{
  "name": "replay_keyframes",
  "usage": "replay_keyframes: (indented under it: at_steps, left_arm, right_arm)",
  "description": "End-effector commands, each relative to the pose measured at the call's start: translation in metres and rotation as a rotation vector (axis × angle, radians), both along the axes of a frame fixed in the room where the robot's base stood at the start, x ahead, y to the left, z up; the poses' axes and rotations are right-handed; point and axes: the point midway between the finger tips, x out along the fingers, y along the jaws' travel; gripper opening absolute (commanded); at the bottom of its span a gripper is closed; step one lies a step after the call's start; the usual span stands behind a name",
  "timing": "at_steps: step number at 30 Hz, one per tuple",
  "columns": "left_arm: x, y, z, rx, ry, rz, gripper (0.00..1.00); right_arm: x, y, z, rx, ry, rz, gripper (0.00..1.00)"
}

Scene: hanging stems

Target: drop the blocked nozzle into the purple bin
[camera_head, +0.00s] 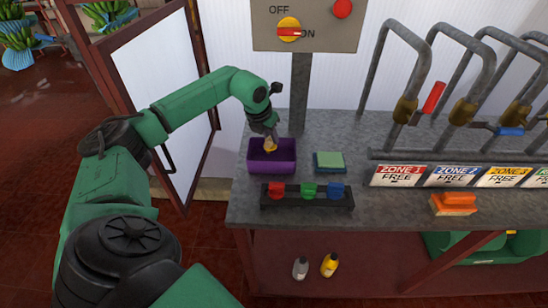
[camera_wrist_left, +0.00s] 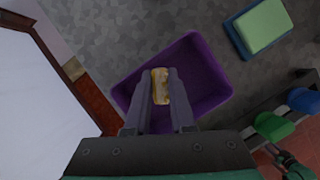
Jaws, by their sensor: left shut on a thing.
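The purple bin (camera_head: 272,166) stands on the grey workbench near its left end. It also shows in the left wrist view (camera_wrist_left: 212,62). My left gripper (camera_head: 269,143) is over the bin, pointing down. In the left wrist view, the gripper (camera_wrist_left: 161,92) is shut on a small yellowish-tan piece, the nozzle (camera_wrist_left: 160,86), which lies between the fingertips against the bin's interior. I cannot tell how far the nozzle is above the bin floor.
A dark rack (camera_head: 308,204) with red, green and blue pieces is in front. A control panel (camera_head: 306,24) stands behind. Pipes with valves and zone signs (camera_head: 452,176) fill the right side. An orange brush (camera_head: 454,203) lies near the front edge.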

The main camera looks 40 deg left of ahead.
Motion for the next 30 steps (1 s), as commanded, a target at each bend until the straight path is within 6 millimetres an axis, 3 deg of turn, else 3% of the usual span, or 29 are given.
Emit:
replay_keyframes:
  at_steps: [4, 5, 6, 7, 16, 20, 30]
  left_arm:
    - [0.000, 0.000, 0.002, 0.000, -0.001, 0.000, 0.00]
    - [0.000, 0.000, 0.002, 0.000, -0.001, 0.000, 0.34]
    - [0.000, 0.000, 0.002, -0.001, -0.001, 0.000, 0.49]
    - [0.000, 0.000, 0.002, 0.000, -0.001, 0.000, 0.57]
    - [0.000, 0.000, 0.002, 0.000, -0.001, 0.000, 0.57]
    - [-0.004, 0.000, 0.013, 0.002, -0.004, -0.001, 0.57]
    - [-0.041, -0.005, 0.101, 0.000, -0.006, -0.001, 0.57]
  right_arm:
    - [0.005, 0.002, 0.002, 0.003, -0.009, -0.001, 0.47]
    - [0.005, 0.002, 0.002, 0.004, -0.008, -0.001, 0.47]
    - [0.005, 0.003, 0.002, 0.005, -0.008, -0.001, 0.47]
    - [0.005, 0.004, 0.002, 0.005, -0.008, -0.002, 0.47]
    - [0.004, 0.009, 0.001, 0.013, -0.008, -0.003, 0.47]
    - [0.004, 0.009, -0.003, 0.013, -0.007, -0.003, 0.47]
    - [0.003, 0.006, -0.016, 0.009, -0.006, -0.001, 0.47]
